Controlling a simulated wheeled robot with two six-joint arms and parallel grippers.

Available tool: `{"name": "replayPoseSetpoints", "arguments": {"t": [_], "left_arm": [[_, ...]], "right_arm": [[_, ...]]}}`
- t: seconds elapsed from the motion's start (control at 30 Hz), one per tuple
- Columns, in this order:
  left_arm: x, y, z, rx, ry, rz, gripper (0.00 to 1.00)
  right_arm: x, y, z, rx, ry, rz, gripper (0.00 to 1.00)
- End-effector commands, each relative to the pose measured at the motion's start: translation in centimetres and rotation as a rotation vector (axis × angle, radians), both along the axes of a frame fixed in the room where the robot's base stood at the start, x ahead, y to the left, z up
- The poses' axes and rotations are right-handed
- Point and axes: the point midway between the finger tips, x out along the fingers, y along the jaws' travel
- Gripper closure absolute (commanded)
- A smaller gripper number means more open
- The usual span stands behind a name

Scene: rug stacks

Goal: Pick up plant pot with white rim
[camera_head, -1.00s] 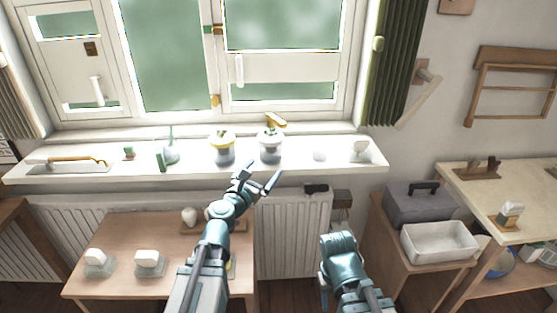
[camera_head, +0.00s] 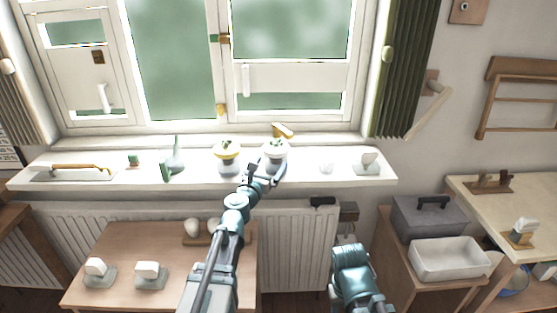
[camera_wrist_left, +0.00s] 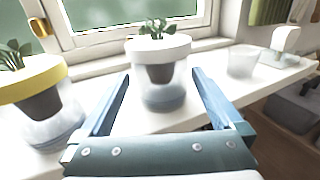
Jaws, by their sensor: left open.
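The plant pot with white rim (camera_head: 275,148) stands upright on the windowsill, with a small green plant in it. In the left wrist view the same pot (camera_wrist_left: 158,75) is straight ahead, between and beyond my open fingers. My left gripper (camera_head: 266,177) is open at the sill's front, just before this pot; its fingers also show in the left wrist view (camera_wrist_left: 160,100). I cannot tell if they touch the pot. A pot with a yellow rim (camera_head: 227,152) stands close to the left, and it also shows in the left wrist view (camera_wrist_left: 35,90).
A wooden table (camera_head: 190,285) stands below the sill.

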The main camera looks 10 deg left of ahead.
Motion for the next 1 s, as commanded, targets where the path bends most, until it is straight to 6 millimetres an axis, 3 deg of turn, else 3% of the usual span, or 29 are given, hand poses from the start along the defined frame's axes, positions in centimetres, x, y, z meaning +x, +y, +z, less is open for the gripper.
{"name": "replayPoseSetpoints", "arguments": {"t": [0.17,0.5,0.77,1.0], "left_arm": [[0.4,0.0,0.0,0.0,0.0,0.0,0.0],[4.0,0.2,0.0,0.0,0.0,0.004,0.0],[4.3,0.2,0.0,0.0,0.0,0.005,0.0],[4.3,0.2,0.0,0.0,0.0,0.005,0.4]], "right_arm": [[0.0,0.0,0.0,0.0,0.0,0.0,0.5],[0.0,0.0,0.0,0.0,0.0,0.0,0.5],[0.0,0.0,0.0,0.0,0.0,0.0,0.5],[0.0,0.0,0.0,0.0,0.0,0.0,0.5]]}}
